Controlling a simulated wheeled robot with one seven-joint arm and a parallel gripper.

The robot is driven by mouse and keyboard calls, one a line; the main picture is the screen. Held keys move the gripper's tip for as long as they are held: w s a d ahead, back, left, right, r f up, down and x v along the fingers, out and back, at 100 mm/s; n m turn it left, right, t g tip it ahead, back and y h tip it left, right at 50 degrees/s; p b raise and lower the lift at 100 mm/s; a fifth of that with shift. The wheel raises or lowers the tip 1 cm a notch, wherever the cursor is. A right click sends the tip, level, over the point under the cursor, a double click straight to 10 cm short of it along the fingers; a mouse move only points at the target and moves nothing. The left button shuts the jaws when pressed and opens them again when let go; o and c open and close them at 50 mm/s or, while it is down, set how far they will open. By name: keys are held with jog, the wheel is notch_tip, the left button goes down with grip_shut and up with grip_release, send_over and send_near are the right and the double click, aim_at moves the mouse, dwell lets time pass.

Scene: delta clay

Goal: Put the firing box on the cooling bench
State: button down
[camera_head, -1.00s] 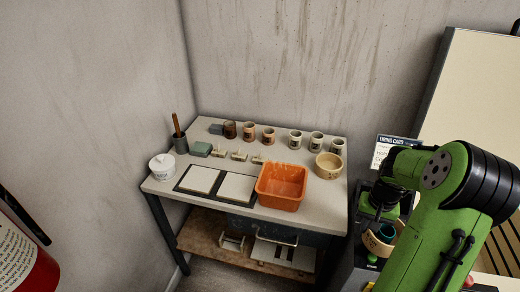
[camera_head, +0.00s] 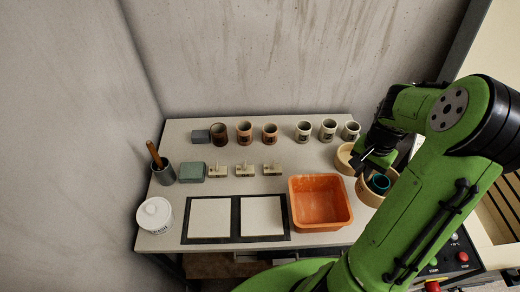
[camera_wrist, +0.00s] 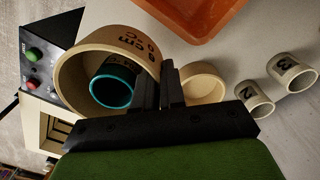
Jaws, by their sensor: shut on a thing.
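The firing box appears to be the round tan box (camera_head: 367,197) with a teal cup (camera_head: 380,183) inside. My gripper (camera_head: 368,163) is shut on its wall at the right end of the bench (camera_head: 180,260). In the wrist view the firing box (camera_wrist: 75,72) shows printed markings and the teal cup (camera_wrist: 112,88) inside, with my fingers (camera_wrist: 160,88) closed at its rim. I cannot tell whether its base touches the bench. A smaller tan round pot (camera_head: 344,157) stands on the bench close behind it.
An orange basin (camera_head: 320,203) and a black-framed pair of white tiles (camera_head: 235,240) occupy the bench front. Several cups (camera_head: 270,133) line the back. A white lidded jar (camera_head: 154,215) stands at left. A control panel with red and green buttons (camera_wrist: 33,62) lies beyond the bench's right end.

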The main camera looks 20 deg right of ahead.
jog(key=shift+s+d+r, duration=0.1)
jog(key=shift+s, duration=0.1)
jog(key=shift+s+f, duration=0.15)
jog(key=shift+f, duration=0.05)
notch_tip(320, 180, down, 10)
jog(key=b, duration=0.2)
jog(key=shift+r+b, duration=0.15)
jog(key=shift+b, duration=0.25)
jog(key=c, duration=1.2)
grip_release()
